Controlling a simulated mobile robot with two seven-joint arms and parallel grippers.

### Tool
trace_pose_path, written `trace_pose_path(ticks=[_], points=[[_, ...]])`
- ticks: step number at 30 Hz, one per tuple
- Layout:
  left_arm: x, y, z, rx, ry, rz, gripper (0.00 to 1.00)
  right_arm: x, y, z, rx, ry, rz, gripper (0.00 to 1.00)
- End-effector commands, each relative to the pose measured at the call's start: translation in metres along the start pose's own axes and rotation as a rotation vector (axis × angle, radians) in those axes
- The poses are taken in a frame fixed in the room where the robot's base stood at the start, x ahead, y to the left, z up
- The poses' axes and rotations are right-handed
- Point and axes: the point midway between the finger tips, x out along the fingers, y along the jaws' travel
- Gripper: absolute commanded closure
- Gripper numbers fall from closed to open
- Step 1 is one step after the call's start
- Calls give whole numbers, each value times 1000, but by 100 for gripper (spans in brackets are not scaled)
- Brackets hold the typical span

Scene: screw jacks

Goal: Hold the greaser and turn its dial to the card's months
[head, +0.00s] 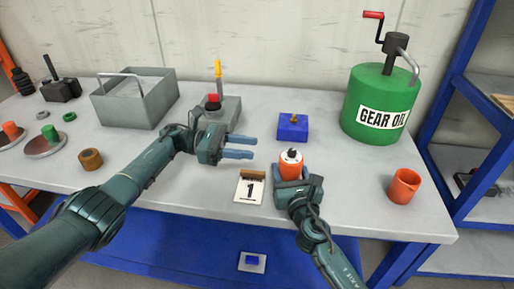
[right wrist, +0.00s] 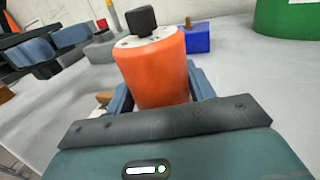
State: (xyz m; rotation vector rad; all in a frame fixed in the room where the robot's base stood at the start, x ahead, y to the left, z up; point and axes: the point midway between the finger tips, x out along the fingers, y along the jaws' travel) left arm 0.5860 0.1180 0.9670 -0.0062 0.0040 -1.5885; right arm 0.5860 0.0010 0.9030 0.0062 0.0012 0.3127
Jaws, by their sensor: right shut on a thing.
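The greaser (head: 290,168) is an orange cylinder with a white top and a black dial knob, upright on the table. It also shows in the right wrist view (right wrist: 155,75), with its black dial (right wrist: 141,20) on top. My right gripper (head: 291,180) is shut around the greaser's body. The card (head: 250,189) stands just left of the greaser on a brown holder and reads "1". My left gripper (head: 240,147) is open and empty, up and to the left of the greaser, its blue fingers pointing right. The marks around the dial are too small to read.
A blue block (head: 293,127) lies behind the greaser. A green gear oil drum (head: 377,104) with a crank stands at back right, an orange cup (head: 403,186) at front right. A grey bin (head: 135,98) and a grey block (head: 222,113) with a red button stand at left.

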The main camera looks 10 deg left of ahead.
Motion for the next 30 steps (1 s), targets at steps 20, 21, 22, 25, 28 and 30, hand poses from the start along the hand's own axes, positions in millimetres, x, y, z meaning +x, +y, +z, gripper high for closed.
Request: trace_pose_path(ticks=[20,21,22,25,28,30], points=[[-1,0,0,1,0,0,61,0,0,0,0,0,0,22],[-1,0,0,1,0,0,61,0,0,0,0,0,0,21],[-1,0,0,1,0,0,61,0,0,0,0,0,0,21],[-1,0,0,0,0,0,61,0,0,0,0,0,0,21],[-1,0,0,0,0,0,61,-1,0,0,0,0,0,21],[-1,0,0,0,0,0,61,-6,0,-1,0,0,-1,21]])
